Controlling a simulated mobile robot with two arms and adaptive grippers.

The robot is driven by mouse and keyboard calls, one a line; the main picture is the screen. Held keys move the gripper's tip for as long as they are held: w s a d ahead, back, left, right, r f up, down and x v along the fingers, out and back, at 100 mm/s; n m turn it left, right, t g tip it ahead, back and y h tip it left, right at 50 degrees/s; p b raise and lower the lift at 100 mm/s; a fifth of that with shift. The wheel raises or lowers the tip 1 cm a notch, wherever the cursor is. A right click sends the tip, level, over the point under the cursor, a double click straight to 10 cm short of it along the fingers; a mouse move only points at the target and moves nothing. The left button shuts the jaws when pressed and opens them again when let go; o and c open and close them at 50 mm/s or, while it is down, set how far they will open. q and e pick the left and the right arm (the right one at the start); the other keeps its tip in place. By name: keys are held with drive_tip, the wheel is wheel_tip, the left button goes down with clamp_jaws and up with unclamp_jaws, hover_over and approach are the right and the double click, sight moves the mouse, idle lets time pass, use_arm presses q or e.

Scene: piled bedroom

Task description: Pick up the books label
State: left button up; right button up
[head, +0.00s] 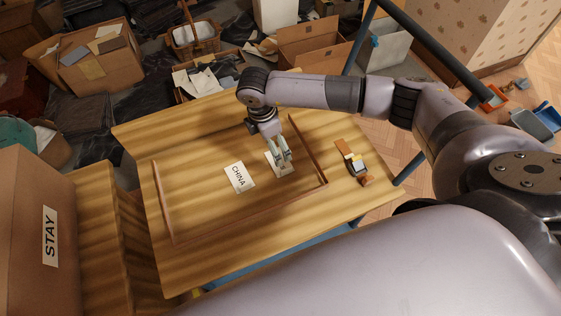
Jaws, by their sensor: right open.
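A white label (273,170) lies on the wooden table (200,262), partly hidden under my right gripper, so I cannot read its text. A second white label (239,177) reading CHINA lies just left of it. Both lie inside a thin raised wooden rim (164,205) on the table. My right gripper (284,162) is open and points down over the half-hidden label. I cannot tell whether its fingertips touch the label. My left gripper is not in view.
A cardboard box (25,240) marked STAY stands at the left. Behind the table are open boxes (310,48), a basket (195,38) and clutter. The table's left part is clear.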

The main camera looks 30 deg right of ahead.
drive_tip(key=f, duration=0.3)
drive_tip(key=shift+d+f, duration=0.4)
drive_tip(key=shift+f, duration=0.7)
drive_tip(key=f, duration=0.2)
drive_tip(key=d+f, duration=0.1)
drive_tip(key=f, duration=0.1)
drive_tip(key=shift+w+d+f, duration=0.1)
drive_tip(key=shift+d+f, duration=0.05)
drive_tip(key=shift+f, duration=0.2)
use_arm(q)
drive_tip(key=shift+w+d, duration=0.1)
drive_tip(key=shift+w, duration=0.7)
use_arm(e)
drive_tip(key=shift+c, duration=0.4)
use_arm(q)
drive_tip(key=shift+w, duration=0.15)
use_arm(e)
clamp_jaws()
